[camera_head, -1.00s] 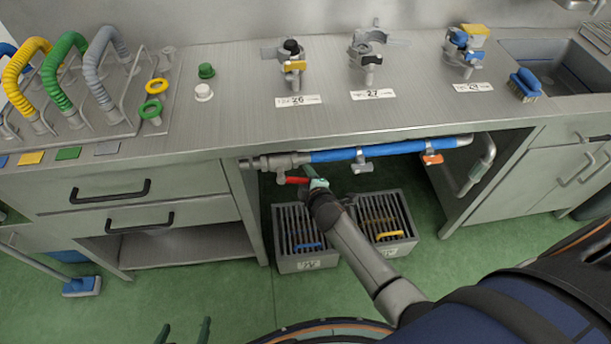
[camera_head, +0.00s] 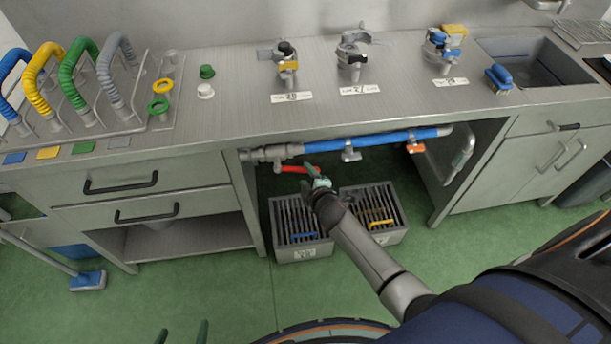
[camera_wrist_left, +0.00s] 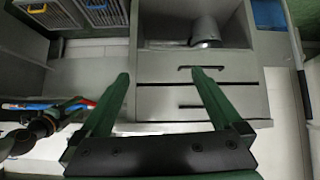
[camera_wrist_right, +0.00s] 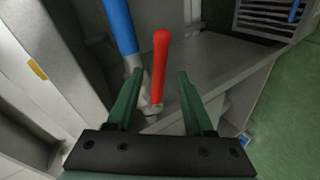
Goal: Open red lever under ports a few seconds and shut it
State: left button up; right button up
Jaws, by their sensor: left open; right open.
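The red lever (camera_head: 291,169) sits on a metal valve (camera_head: 270,153) at the left end of the blue pipe (camera_head: 370,140), under the counter. In the head view it points right, roughly along the pipe. My right gripper (camera_head: 312,172) is open at the lever's free end. In the right wrist view the red lever (camera_wrist_right: 160,62) stands between the two open fingers of my right gripper (camera_wrist_right: 157,88), with no clear contact. My left gripper (camera_head: 182,332) is open and empty at the bottom of the head view; its fingers (camera_wrist_left: 165,88) face the drawers in the left wrist view.
Ports numbered 26 (camera_head: 287,68), 27 (camera_head: 352,60) and another (camera_head: 443,55) stand on the counter above. Two grated drain boxes (camera_head: 302,250) sit on the floor below the pipe. Drawers (camera_head: 120,182) are to the left. Open green floor lies in front.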

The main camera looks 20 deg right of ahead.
pick_arm(q)
jog(key=shift+s, duration=0.1)
pick_arm(e)
jog(key=shift+c, duration=0.3)
